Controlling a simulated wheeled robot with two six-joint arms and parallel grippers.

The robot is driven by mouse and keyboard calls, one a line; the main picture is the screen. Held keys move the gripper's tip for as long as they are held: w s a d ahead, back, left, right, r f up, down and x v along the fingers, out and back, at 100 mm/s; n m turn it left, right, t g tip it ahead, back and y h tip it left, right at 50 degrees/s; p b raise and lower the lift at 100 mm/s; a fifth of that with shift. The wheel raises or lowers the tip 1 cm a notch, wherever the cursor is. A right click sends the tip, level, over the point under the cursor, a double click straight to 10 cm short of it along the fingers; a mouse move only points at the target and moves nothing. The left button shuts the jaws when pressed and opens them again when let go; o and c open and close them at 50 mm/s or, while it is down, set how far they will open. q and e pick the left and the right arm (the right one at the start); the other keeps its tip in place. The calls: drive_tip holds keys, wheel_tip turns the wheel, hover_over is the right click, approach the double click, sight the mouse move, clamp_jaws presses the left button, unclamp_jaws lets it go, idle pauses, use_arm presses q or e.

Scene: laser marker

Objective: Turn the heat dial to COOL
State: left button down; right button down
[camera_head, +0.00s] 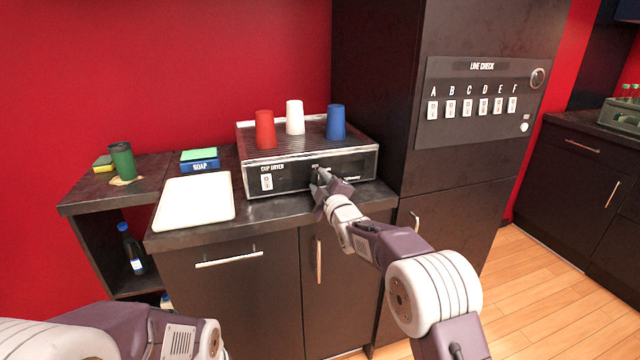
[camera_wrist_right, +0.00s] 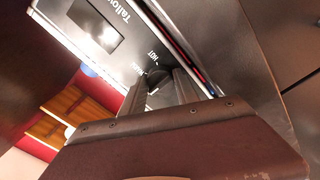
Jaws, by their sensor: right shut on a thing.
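The heat dial (camera_wrist_right: 157,77) is a small dark knob on the front panel of the cup dryer (camera_head: 290,180). In the right wrist view the label HOT shows beside it. Another small label there is too blurred to read, and the dial's pointer cannot be made out. My right gripper (camera_head: 319,177) reaches the dryer's front panel and covers the dial in the head view. Its two fingers (camera_wrist_right: 162,82) stand on either side of the dial, shut on it. My left arm shows at the bottom left of the head view, but its gripper is not in view.
Red (camera_head: 265,130), white (camera_head: 294,117) and blue (camera_head: 336,122) cups stand upside down on the dryer. A white tray (camera_head: 194,202) lies left of it on the counter. A switch (camera_head: 266,182) sits on the panel's left. A tall dark cabinet (camera_head: 460,160) stands close on the right.

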drive_tip(key=c, duration=0.9)
unclamp_jaws()
drive_tip(key=v, duration=0.9)
